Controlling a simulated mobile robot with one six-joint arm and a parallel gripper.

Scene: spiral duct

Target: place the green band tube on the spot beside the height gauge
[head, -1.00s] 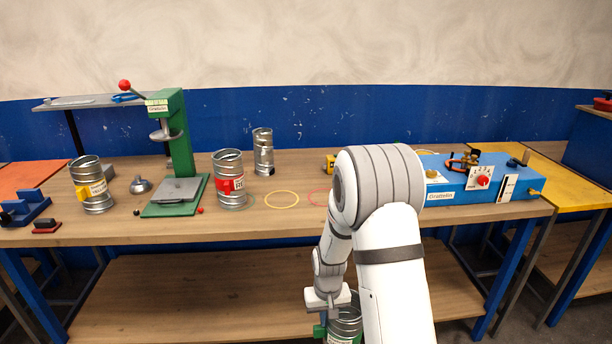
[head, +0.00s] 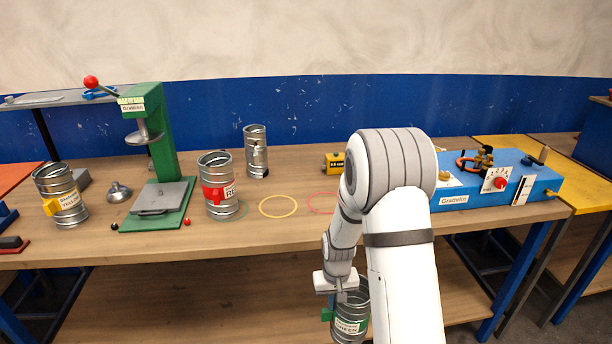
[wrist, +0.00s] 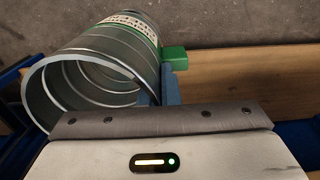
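The green band tube (head: 350,318) is a ribbed metal cylinder with a green block and a label. My gripper (head: 340,293) is shut on its wall near the rim and holds it in front of the bench, below the top's front edge. In the wrist view, the tube (wrist: 95,62) shows its open mouth, and my fingers (wrist: 158,90) pinch the wall beside the green block (wrist: 174,58). A green stand (head: 160,135) with a red-ball lever, disc and base plate may be the height gauge; I cannot tell for sure. Ring marks, yellow (head: 278,207) and red (head: 322,203), lie on the bench.
The red band tube (head: 217,185) stands at the stand's right, partly over a green ring (head: 242,210). The yellow band tube (head: 62,195) stands left, a plain tube (head: 256,152) behind. A yellow block (head: 335,162) and blue box (head: 500,185) lie right. The yellow ring is empty.

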